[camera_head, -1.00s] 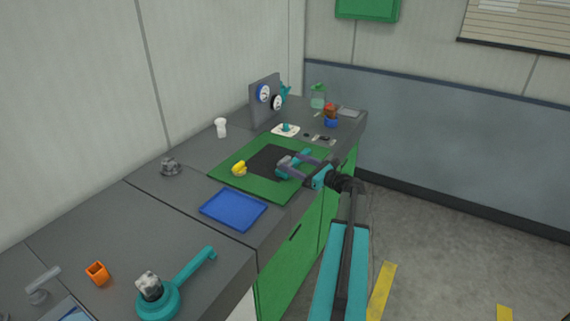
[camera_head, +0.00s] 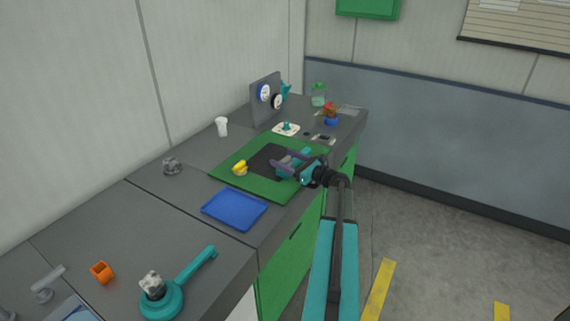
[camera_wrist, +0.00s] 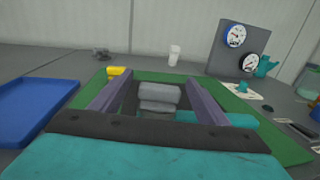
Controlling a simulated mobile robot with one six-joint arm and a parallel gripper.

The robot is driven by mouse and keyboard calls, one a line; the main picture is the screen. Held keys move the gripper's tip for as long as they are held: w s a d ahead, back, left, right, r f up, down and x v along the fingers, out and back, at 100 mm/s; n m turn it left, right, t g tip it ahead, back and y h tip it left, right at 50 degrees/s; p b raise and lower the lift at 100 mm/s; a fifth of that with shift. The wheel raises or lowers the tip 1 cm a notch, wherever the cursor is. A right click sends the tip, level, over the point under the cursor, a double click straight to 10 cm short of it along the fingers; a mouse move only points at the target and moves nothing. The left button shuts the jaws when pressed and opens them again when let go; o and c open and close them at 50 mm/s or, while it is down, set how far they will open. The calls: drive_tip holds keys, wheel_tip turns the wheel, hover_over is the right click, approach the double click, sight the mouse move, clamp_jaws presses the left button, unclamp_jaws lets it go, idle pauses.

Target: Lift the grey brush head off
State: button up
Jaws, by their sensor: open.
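A grey block-like piece (camera_wrist: 160,97), apparently the grey brush head, shows between my gripper's fingers in the wrist view. It stands over the dark middle of the green mat (camera_wrist: 273,135). A teal part (camera_wrist: 244,122) shows beyond the right finger; I cannot tell how it joins the grey piece. My gripper (camera_wrist: 152,82) is open, with one purple finger on each side of the grey piece and gaps visible. In the head view my gripper (camera_head: 282,159) is over the mat and largely hides the grey piece.
A yellow piece (camera_head: 240,168) lies on the mat's left side. A blue tray (camera_head: 235,209) lies nearer. A panel with dials (camera_head: 265,100), a white cup (camera_head: 221,127) and a white plate (camera_head: 286,129) stand behind. A teal-handled tool (camera_head: 165,300) lies at the near end.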

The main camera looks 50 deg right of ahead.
drive_tip(key=c, duration=1.2)
drive_tip(key=shift+r, duration=0.1)
drive_tip(key=shift+r+b, duration=0.6)
drive_tip(key=shift+r, duration=0.4)
drive_tip(key=s+a+r+b, duration=0.1)
drive_tip(key=s+b, duration=0.1)
drive_tip(key=s, duration=0.6)
drive_tip(key=s+a+r+b, duration=0.1)
drive_tip(key=s+a+b, duration=0.1)
drive_tip(key=s, duration=0.5)
drive_tip(key=shift+s+r, duration=0.35)
drive_tip(key=shift+r, duration=0.05)
